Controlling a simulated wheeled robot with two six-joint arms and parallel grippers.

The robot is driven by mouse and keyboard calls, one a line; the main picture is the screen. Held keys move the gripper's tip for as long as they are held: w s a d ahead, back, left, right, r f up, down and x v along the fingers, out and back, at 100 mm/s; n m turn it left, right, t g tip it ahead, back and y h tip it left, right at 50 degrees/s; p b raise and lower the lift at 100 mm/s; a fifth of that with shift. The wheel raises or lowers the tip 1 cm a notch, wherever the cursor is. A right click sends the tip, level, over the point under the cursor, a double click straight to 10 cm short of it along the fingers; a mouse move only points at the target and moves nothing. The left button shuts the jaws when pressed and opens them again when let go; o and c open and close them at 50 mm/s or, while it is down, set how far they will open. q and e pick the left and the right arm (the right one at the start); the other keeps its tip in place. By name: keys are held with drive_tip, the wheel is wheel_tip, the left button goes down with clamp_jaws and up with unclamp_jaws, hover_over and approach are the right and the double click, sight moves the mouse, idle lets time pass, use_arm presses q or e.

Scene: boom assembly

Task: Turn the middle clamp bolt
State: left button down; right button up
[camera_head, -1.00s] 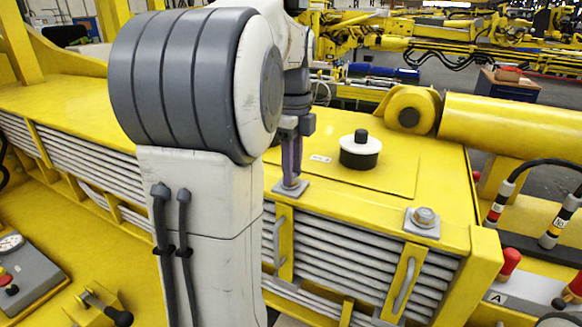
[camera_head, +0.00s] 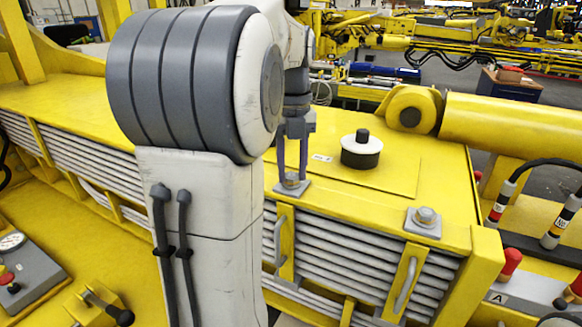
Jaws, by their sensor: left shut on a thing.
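The middle clamp bolt (camera_head: 291,180) stands on a grey square plate (camera_head: 286,190) at the front edge of the yellow boom top. My left gripper (camera_head: 292,174) points straight down over it, with one finger on each side of the bolt head, and is shut on it. Part of the head shows between the fingertips. Another clamp bolt (camera_head: 425,215) sits on its own plate to the right, untouched. My left arm hides the boom to the left of the gripper. My right gripper is not in view.
A white and black round cap (camera_head: 361,150) stands on the boom top just right of the gripper. A yellow cylinder (camera_head: 510,125) lies behind at the right. The top between cap and right bolt is clear.

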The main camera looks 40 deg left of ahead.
sight(292, 176)
use_arm(q)
drive_tip(key=shift+a+r+m, duration=0.1)
drive_tip(key=shift+r+m, duration=0.15)
drive_tip(key=shift+m, duration=0.85)
drive_tip(key=c, duration=0.5)
unclamp_jaws()
drive_tip(key=shift+f, duration=0.1)
wheel_tip(292, 176, up, 10)
drive_tip(key=shift+r+b, duration=0.2)
drive_tip(key=shift+b, duration=0.45)
